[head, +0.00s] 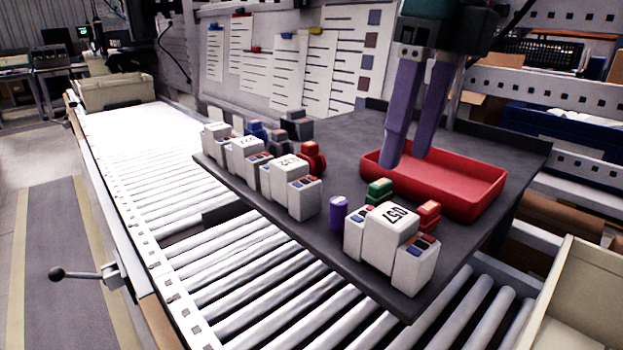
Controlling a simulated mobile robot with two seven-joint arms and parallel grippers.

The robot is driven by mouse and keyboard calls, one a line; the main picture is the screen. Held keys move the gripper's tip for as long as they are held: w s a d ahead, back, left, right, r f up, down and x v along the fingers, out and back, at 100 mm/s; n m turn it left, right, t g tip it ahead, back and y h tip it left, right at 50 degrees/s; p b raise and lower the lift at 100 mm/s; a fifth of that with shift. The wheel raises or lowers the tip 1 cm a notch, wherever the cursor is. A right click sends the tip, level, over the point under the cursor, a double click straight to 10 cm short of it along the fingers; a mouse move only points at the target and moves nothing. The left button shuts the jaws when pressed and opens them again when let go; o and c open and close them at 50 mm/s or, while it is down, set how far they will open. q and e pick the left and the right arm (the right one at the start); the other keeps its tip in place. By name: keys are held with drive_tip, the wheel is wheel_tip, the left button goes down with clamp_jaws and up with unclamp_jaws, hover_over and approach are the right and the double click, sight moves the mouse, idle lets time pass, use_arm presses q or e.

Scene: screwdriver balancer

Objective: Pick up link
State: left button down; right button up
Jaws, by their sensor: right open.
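My right gripper (404,160) comes down from the top right with its two purple fingers apart and nothing between them. Its fingertips show in front of the left part of a red tray (480,206); I cannot tell their exact height. Small coloured parts stand near white blocks on the dark tabletop: a purple cylinder (338,213), a green part (379,192), an orange-red part (428,214) and a red part (312,157). I cannot tell which thing is the link. My left gripper is not in view.
A white block group marked 057 (391,232) stands at the table's near corner. More white block groups (290,182) line the left edge, with blue and grey parts (257,130) behind. The dark tabletop (345,145) is bare in the middle. A roller conveyor (150,160) runs alongside.

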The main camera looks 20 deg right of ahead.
sight(429, 206)
drive_tip(key=shift+m+h, duration=0.3)
drive_tip(key=shift+h, duration=0.4)
drive_tip(key=d+f, duration=0.3)
drive_tip(key=shift+s+d+p, duration=0.1)
drive_tip(key=shift+p, duration=0.3)
drive_tip(key=f, duration=0.1)
drive_tip(key=f+p, duration=0.1)
drive_tip(key=f, duration=0.3)
drive_tip(key=shift+s+d+f, duration=0.15)
drive_tip(key=shift+s, duration=0.15)
drive_tip(key=shift+f, duration=0.25)
drive_tip(key=shift+c, duration=0.4)
clamp_jaws()
